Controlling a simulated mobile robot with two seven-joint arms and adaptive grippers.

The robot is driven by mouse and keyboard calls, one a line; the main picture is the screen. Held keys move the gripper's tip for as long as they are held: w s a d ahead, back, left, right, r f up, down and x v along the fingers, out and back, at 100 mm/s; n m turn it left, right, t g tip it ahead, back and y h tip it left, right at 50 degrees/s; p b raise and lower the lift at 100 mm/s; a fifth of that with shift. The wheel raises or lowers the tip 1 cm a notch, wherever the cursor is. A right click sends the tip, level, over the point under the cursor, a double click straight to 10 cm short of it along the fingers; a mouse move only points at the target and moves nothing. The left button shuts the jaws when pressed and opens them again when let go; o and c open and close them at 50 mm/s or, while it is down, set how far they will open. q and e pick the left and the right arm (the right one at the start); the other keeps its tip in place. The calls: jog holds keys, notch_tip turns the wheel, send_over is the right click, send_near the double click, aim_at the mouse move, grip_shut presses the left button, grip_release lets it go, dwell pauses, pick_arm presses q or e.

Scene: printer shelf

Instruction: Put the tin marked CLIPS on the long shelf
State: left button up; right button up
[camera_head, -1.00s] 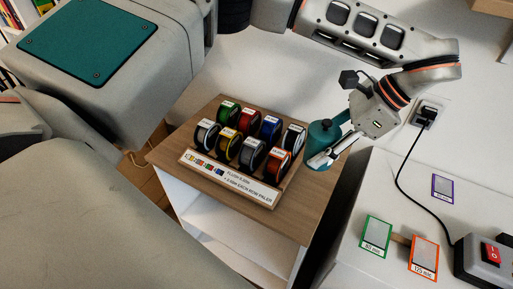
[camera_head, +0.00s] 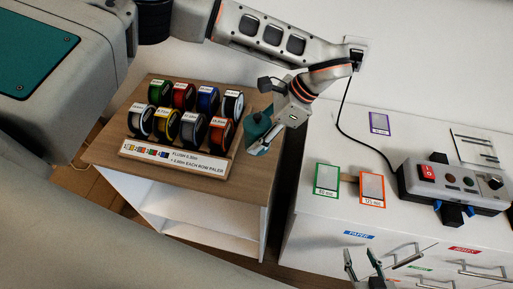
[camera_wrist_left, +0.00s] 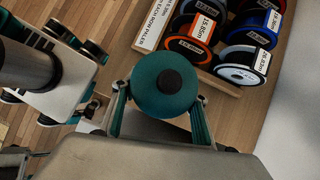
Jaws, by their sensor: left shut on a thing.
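My left gripper (camera_head: 266,142) is shut on a round teal container (camera_head: 257,125) with a black knob on top. In the left wrist view the teal container (camera_wrist_left: 165,86) sits between the two fingers (camera_wrist_left: 160,112). No CLIPS marking is readable on it. It is over the right side of the wooden top (camera_head: 250,190), just right of the spools; I cannot tell whether it touches the wood. My right gripper (camera_head: 364,264) shows at the bottom of the head view, its fingers apart and empty, in front of the white drawer unit. I cannot make out the long shelf.
A rack of coloured spools (camera_head: 182,125) stands on the wooden top beside the container. On the white unit (camera_head: 310,225) to the right lie green, orange and purple framed cards and a grey box (camera_head: 455,186) with a red switch. A black cable runs from the wall socket.

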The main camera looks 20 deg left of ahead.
pick_arm(q)
jog(key=shift+f, duration=3.15)
jog(key=shift+f, duration=0.1)
jog(key=o, duration=1.1)
